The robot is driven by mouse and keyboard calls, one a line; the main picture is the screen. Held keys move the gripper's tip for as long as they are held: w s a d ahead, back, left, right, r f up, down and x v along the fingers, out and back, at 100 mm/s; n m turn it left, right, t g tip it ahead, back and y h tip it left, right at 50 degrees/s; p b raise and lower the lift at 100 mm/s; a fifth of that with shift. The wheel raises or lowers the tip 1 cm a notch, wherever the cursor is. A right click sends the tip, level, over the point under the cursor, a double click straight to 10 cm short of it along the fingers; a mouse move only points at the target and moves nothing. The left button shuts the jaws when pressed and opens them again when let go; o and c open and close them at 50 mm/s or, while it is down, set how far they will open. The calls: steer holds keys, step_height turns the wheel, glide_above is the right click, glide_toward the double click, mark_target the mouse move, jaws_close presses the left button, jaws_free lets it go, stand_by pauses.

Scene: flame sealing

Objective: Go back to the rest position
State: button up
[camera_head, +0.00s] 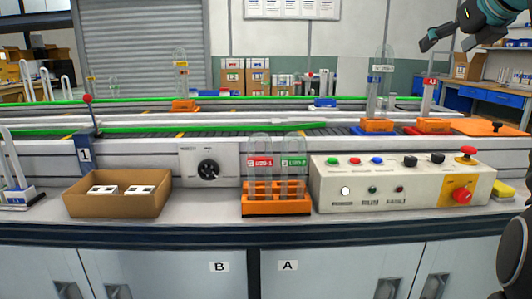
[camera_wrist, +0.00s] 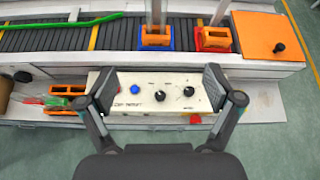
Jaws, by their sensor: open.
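My gripper (camera_wrist: 160,90) is open and empty in the wrist view, its two fingers wide apart above a white control box (camera_wrist: 155,90) with knobs and a blue button. In the head view my gripper (camera_head: 447,42) is at the upper right, raised high above the bench and conveyor and touching nothing. Part of my arm is cut off by the picture's right edge.
An orange rack (camera_head: 277,205) with clear tubes stands beside the button panel (camera_head: 400,190). A cardboard box (camera_head: 118,195) sits at the left. Orange holders (camera_head: 377,126) stand on the conveyor (camera_head: 230,148). The air around my gripper looks clear.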

steer(key=w+d+f+n+g+h, duration=0.1)
steer(key=d+f+n+g, duration=0.15)
steer(key=f+n, duration=0.9)
steer(key=s+a+f+n+g, duration=0.1)
steer(key=s+a+f+n, duration=0.1)
steer(key=f+n, duration=0.25)
steer(key=s+a+f+n+g, duration=0.1)
steer(key=s+a+f+n, duration=0.1)
steer(key=f+n, duration=0.3)
steer(key=s+a+f+n+g, duration=0.1)
steer(key=s+a+f+n, duration=0.6)
steer(key=s+f, duration=0.5)
steer(key=s+a+f+n+g, duration=0.1)
steer(key=s+a+f+n, duration=0.6)
steer(key=s+a+f, duration=0.4)
steer(key=shift+s+a+f+y, duration=0.35)
steer(key=shift+a+f+y, duration=0.05)
steer(key=shift+a+f, duration=0.25)
